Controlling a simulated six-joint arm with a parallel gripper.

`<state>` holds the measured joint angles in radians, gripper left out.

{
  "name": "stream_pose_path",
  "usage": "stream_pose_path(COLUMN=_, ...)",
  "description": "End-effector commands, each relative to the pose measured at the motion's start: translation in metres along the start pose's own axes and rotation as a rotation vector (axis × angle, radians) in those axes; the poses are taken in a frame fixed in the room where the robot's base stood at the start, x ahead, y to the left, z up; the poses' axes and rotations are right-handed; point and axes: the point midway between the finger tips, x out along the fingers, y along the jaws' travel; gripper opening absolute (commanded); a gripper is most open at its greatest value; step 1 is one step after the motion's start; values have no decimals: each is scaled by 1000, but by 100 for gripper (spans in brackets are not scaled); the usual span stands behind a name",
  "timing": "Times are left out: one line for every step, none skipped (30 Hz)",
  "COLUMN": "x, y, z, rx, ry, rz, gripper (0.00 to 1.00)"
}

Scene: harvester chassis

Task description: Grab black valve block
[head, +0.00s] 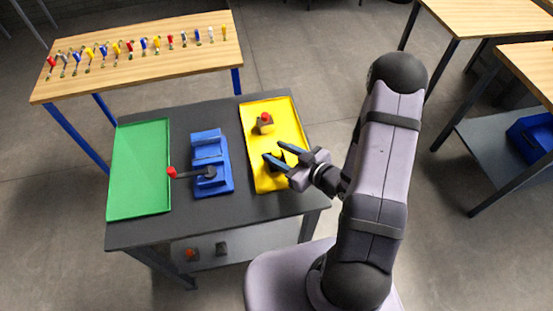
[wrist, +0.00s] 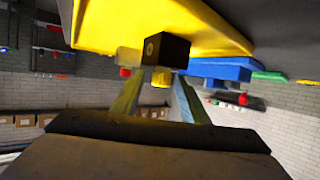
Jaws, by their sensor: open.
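A black valve block (wrist: 166,49) with a yellow knob stands on the yellow tray (head: 251,108). In the head view the block (head: 277,157) shows as a small dark shape, partly hidden by my fingers.
A second block with a red knob (head: 265,120) stands farther back on the yellow tray. A blue fixture (head: 208,147) with a red-tipped lever (head: 185,173) is left of the tray. An empty green tray (head: 140,168) lies at far left. A back bench (head: 140,60) holds several coloured parts.

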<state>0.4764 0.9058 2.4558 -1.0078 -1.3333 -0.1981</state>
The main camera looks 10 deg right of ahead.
Motion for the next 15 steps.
stream_pose_path(x=5, y=-2, z=-2, rx=0, ry=-1, rz=-5, gripper=40)
stream_pose_path(x=8, y=-2, z=-2, rx=0, ry=-1, rz=-5, gripper=40)
stream_pose_path(x=13, y=-3, z=-2, rx=0, ry=-1, rz=-6, gripper=40)
stream_pose_path(x=16, y=-3, z=-2, rx=0, ry=-1, rz=-5, gripper=40)
stream_pose_path(x=20, y=-3, z=-2, rx=0, ry=-1, rz=-6, gripper=40)
stream_pose_path(x=25, y=-3, z=-2, rx=0, ry=-1, rz=-5, gripper=40)
stream_pose_path(x=28, y=-3, z=-1, rx=0, ry=0, rz=-4, gripper=40)
stream_pose_path(x=32, y=-3, z=-1, rx=-1, ry=0, rz=-5, gripper=40)
stream_pose_path(x=36, y=-3, z=0, rx=0, ry=-1, rz=-4, gripper=40)
stream_pose_path(x=38, y=-2, z=0, rx=0, ry=0, rz=-3, gripper=40)
stream_pose_path(x=40, y=-2, z=0, rx=-1, ry=0, rz=-3, gripper=40)
stream_pose_path(x=42, y=-2, z=0, rx=-1, ry=0, rz=-3, gripper=40)
stream_pose_path(x=43, y=-2, z=0, rx=0, ry=0, rz=-2, gripper=40)
stream_pose_path(x=44, y=-2, z=1, rx=0, ry=0, rz=-1, gripper=40)
stream_pose_path(x=44, y=-2, z=1, rx=1, ry=0, rz=0, gripper=40)
